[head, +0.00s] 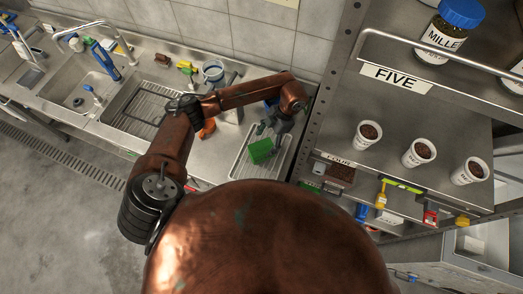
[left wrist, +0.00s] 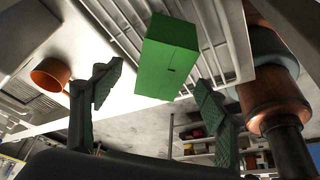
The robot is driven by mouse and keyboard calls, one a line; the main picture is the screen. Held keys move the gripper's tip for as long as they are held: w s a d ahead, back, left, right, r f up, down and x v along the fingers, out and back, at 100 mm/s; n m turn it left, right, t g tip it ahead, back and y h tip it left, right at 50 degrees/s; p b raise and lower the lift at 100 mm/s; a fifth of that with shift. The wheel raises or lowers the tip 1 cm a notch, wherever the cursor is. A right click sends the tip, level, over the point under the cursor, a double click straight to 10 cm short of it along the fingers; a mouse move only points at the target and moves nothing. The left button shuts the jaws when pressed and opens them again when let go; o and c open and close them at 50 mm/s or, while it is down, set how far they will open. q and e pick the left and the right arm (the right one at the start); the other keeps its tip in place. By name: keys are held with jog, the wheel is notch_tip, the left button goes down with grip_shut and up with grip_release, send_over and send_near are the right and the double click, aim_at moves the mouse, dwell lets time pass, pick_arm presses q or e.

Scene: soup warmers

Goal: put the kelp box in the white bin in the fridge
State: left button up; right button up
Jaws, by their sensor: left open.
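A green box (head: 261,151), which I take to be the kelp box, sits on a ribbed steel drainboard (head: 240,174) on the counter. In the left wrist view the box (left wrist: 167,58) lies ahead of the fingers, roughly in line with the space between them. My left gripper (head: 273,128) is open, beside the box in the head view, with its two padded fingers apart in the wrist view (left wrist: 157,100). Nothing is held in it. I cannot make out the fridge or the white bin for sure. My right gripper is not in view.
A steel shelf unit marked FIVE (head: 397,78) stands right of the drainboard, with several white cups and jars. A pale open compartment (head: 480,246) shows at lower right. An orange pot (head: 207,128) and a sink (head: 82,84) lie to the left. The floor is clear.

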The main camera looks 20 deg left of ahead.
aim_at(262, 147)
pick_arm(q)
jog(key=x, duration=0.1)
jog(key=p+x, duration=0.1)
jog(key=x, duration=0.1)
jog(key=shift+s+f, duration=0.25)
jog(key=shift+s, duration=0.05)
jog(key=shift+a+f, duration=0.1)
jog(key=shift+f, duration=0.35)
jog(key=shift+f, duration=0.25)
jog(key=shift+r, duration=0.1)
jog(key=c, duration=1.6)
